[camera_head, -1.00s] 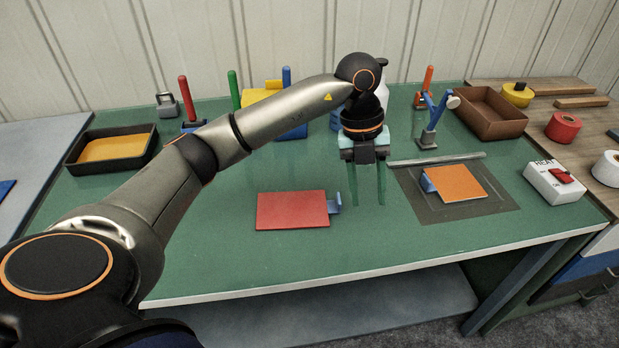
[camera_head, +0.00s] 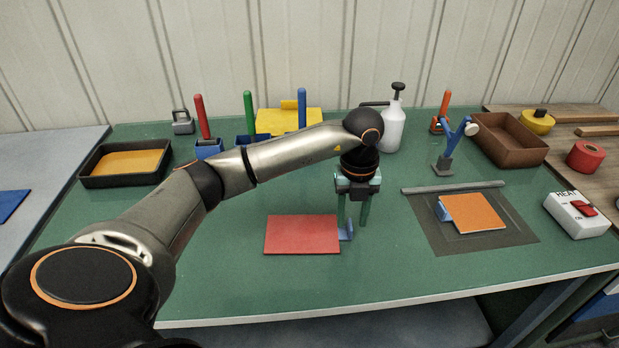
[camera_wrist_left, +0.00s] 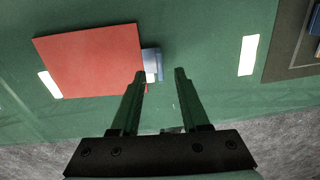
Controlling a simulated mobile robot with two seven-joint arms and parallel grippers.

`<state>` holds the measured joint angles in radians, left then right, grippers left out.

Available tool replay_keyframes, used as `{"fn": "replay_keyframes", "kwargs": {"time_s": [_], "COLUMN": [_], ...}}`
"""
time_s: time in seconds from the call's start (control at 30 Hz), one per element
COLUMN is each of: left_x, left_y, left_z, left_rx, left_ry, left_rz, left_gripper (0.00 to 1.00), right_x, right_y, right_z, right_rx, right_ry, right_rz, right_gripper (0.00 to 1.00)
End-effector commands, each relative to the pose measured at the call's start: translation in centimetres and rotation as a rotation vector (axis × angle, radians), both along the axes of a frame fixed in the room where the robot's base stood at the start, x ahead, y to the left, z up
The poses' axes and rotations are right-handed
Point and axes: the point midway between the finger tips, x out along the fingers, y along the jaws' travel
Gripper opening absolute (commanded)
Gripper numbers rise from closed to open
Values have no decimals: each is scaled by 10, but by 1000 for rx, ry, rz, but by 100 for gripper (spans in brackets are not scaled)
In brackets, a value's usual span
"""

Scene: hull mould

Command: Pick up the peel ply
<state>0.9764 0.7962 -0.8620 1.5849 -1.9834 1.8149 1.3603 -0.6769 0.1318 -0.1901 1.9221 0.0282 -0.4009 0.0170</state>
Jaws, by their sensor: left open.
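A flat red sheet (camera_head: 301,235) lies on the green table, with a small blue tab (camera_head: 347,230) at its right edge. It looks like the peel ply, though no label shows. The red sheet (camera_wrist_left: 90,62) and blue tab (camera_wrist_left: 153,65) also show in the left wrist view. My left gripper (camera_head: 354,222) points down, open and empty, by the tab. In the wrist view its fingertips (camera_wrist_left: 160,73) lie just below the tab, which sits near the left finger. Its exact height above the table is hard to tell. My right gripper is not in view.
An orange sheet (camera_head: 474,214) with a blue tab lies on a dark mat (camera_head: 436,234) to the right, below a grey bar (camera_head: 453,187). A heat switch box (camera_head: 577,215) stands farther right. A white spray bottle (camera_head: 391,125) stands behind. The table left of the red sheet is clear.

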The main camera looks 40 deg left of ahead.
Motion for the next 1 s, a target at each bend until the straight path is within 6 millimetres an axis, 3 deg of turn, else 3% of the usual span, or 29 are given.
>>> {"fn": "replay_keyframes", "kwargs": {"time_s": [0.17, 0.43, 0.83, 1.0], "left_x": [0, 0, 0, 0], "left_y": [0, 0, 0, 0], "left_z": [-22, -25, -24, -24], "left_rx": [0, -1, -1, -1], "left_ry": [1, -1, -1, -1], "left_rz": [-1, -2, -1, -1], "left_gripper": [45, 45, 1, 0], "right_x": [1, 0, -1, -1], "right_y": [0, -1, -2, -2], "right_z": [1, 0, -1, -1], "right_rx": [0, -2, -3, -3], "right_ry": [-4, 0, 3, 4], "right_rz": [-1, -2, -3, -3], "right_gripper": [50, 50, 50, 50]}}
